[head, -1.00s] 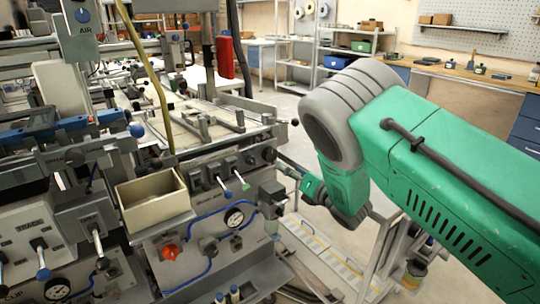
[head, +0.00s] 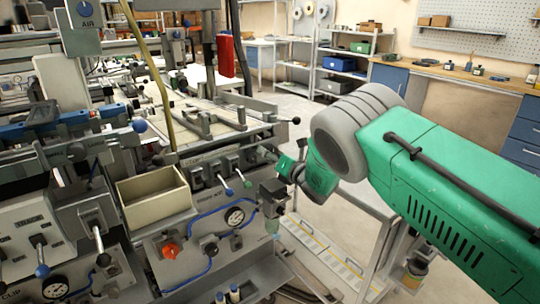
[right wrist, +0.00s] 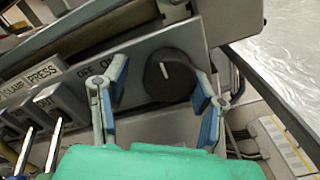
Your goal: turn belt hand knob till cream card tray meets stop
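A dark round knob (right wrist: 168,76) with a white index line sits on the grey machine front, beside the "OFF ON" lettering. My right gripper (right wrist: 163,90) is open, its two blue-padded fingers on either side of the knob. There is a gap at the left finger; whether the right finger touches the knob I cannot tell. In the head view my right gripper (head: 276,157) is at the machine's right front corner and hides the knob. A cream open-topped box (head: 155,197) is on the machine front. Whether it is the card tray I cannot tell. My left gripper is not in view.
Toggle levers (head: 228,180) project left of the knob. A ball-ended lever (head: 294,121) sticks out above at the machine's corner.

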